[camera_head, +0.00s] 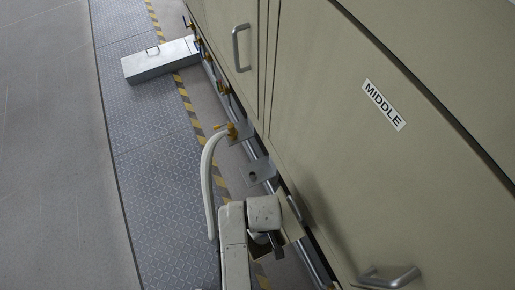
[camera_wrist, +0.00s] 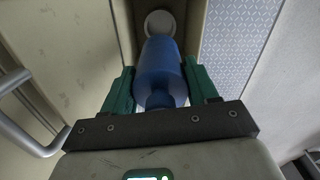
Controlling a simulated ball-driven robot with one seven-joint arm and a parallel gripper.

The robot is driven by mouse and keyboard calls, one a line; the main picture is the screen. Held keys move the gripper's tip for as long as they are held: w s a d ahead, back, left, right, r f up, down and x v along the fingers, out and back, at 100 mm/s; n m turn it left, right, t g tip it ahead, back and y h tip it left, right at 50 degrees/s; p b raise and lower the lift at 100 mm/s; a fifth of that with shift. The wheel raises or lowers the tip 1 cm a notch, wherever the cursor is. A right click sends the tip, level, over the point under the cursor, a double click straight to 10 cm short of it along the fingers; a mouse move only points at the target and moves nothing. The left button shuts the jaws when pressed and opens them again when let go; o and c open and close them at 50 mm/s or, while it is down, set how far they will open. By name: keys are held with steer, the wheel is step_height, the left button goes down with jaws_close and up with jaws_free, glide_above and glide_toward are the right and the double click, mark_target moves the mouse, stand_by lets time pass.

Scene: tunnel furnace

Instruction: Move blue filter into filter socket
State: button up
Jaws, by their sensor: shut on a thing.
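In the wrist view, the blue filter (camera_wrist: 160,80) is a rounded blue cylinder between the two green fingers of my gripper (camera_wrist: 158,70). My gripper is shut on it. A pale round opening or disc (camera_wrist: 160,22) lies just beyond the filter's far end, in a narrow gap between beige panels. It may be the filter socket. The filter overlaps its lower edge in the picture, and I cannot tell whether they touch. In the head view, my gripper (camera_head: 275,242) is low beside the beige furnace wall, and the filter cannot be made out.
The beige furnace wall (camera_head: 330,130) with a "MIDDLE" label fills the right. A metal handle (camera_wrist: 25,115) is left of my gripper in the wrist view. A curved white hose (camera_head: 208,180) and a long grey metal box (camera_head: 160,60) are along the wall. The grey floor (camera_head: 50,160) at left is clear.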

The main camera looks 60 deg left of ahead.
step_height(320, 180, down, 12)
steer(key=b, duration=0.8)
steer(key=shift+f, duration=0.15)
steer(key=shift+d+p, duration=0.1)
steer(key=shift+p, duration=0.2)
stand_by(0.6)
steer(key=shift+f+b, duration=0.45)
steer(key=shift+f, duration=0.15)
steer(key=shift+f, duration=0.1)
stand_by(0.3)
steer(key=shift+f+b, duration=0.3)
steer(key=shift+f, duration=0.2)
steer(key=shift+f, duration=0.15)
steer(key=shift+f+b, duration=0.4)
steer(key=shift+f, duration=0.05)
